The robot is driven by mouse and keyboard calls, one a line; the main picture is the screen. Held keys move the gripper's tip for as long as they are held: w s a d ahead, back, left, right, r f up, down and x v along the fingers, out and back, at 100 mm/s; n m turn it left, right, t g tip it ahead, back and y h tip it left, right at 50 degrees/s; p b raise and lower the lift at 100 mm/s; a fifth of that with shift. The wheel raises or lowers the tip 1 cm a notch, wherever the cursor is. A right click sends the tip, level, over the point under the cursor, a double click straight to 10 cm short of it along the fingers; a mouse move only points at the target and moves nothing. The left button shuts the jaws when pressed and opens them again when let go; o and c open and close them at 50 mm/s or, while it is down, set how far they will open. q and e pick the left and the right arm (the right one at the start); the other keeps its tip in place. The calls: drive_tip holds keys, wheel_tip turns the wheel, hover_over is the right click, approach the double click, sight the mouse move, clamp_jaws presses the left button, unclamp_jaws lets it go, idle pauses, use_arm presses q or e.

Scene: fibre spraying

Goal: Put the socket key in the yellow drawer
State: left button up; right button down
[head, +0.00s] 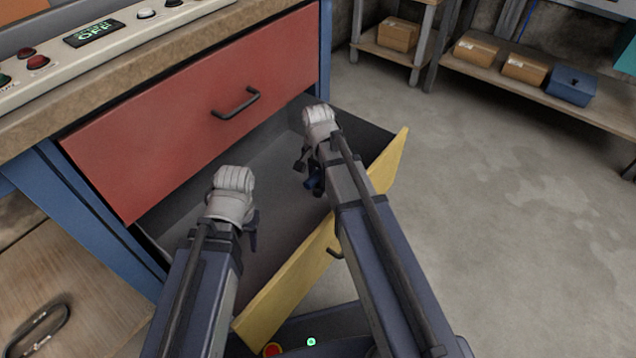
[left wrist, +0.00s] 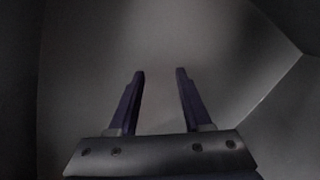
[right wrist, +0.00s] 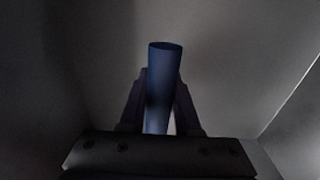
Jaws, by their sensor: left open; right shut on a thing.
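The yellow drawer (head: 284,288) is pulled open below a red drawer, and its grey interior shows. My right gripper (head: 314,178) is over the drawer's far part. It is shut on the socket key (right wrist: 160,85), a blue tube that stands out from between the fingers in the right wrist view; a bit of blue also shows below the gripper in the head view. My left gripper (head: 253,238) is over the drawer's nearer part, open and empty. The left wrist view shows its two fingers (left wrist: 160,90) apart above bare grey drawer surface. Whether the key touches the drawer floor I cannot tell.
The red drawer (head: 190,120) is shut above, with a dark handle. The bench top carries a control panel (head: 100,40) with buttons and a display. Shelves with cardboard boxes (head: 400,34) and a blue box (head: 572,86) stand at the back. The floor at right is clear.

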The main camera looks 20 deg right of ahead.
use_arm(q)
drive_tip(key=shift+f, duration=0.15)
use_arm(e)
drive_tip(key=shift+f, duration=0.2)
drive_tip(key=c, duration=0.6)
unclamp_jaws()
use_arm(q)
drive_tip(key=shift+r, duration=0.2)
use_arm(e)
drive_tip(key=shift+r, duration=0.2)
wheel_tip(320, 180, up, 12)
drive_tip(key=p, duration=1.2)
use_arm(q)
wheel_tip(320, 180, up, 12)
use_arm(e)
drive_tip(key=s+a+n, duration=0.3)
drive_tip(key=s+n, duration=0.1)
drive_tip(key=s+a+n+h, duration=0.1)
drive_tip(key=s+a+n, duration=0.3)
drive_tip(key=s+n, duration=0.1)
drive_tip(key=s+a+n, duration=0.3)
drive_tip(key=s+n, duration=0.2)
drive_tip(key=shift+s+a+r, duration=0.1)
drive_tip(key=shift+s+a, duration=0.05)
